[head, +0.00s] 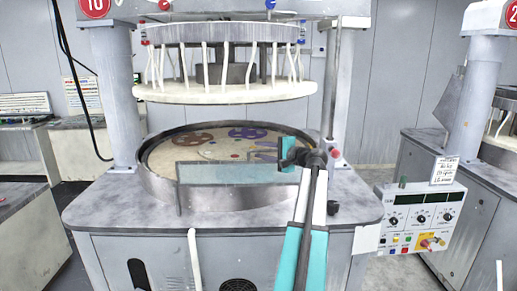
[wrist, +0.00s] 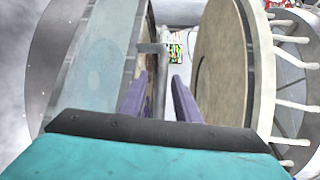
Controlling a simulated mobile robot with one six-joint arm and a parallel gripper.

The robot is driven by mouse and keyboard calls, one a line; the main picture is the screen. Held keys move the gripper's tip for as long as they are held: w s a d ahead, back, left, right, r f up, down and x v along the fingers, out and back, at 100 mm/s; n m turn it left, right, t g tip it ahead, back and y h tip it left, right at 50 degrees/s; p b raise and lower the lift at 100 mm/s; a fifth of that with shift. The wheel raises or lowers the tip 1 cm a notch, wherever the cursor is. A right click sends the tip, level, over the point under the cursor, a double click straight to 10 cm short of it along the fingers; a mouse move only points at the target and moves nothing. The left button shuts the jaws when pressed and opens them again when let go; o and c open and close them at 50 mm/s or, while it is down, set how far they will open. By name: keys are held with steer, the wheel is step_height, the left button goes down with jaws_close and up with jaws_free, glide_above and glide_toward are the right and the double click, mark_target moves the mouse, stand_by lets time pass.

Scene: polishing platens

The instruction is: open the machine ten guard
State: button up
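Machine ten bears a round red 10 sign (head: 95,8) at the upper left of the head view. Its guard (head: 225,174) is a clear, bluish panel standing upright along the front of the round platen's metal rim (head: 160,188). My gripper (head: 264,150) is over the right part of the platen, just behind and above the guard's top edge, with its fingers pointing left. In the wrist view, the guard (wrist: 95,70) fills the left side. My purple fingers (wrist: 159,90) are apart, with a thin grey bar showing between or beyond them. I cannot tell whether they touch it.
The raised upper plate (head: 225,94) hangs above the platen and fills the right of the wrist view (wrist: 222,65). A vertical rod (head: 331,85) stands behind my arm. A control box (head: 422,215) is at the right front. Neighbouring machines stand left and right.

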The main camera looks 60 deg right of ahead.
steer(key=shift+x, duration=0.75)
jaws_close()
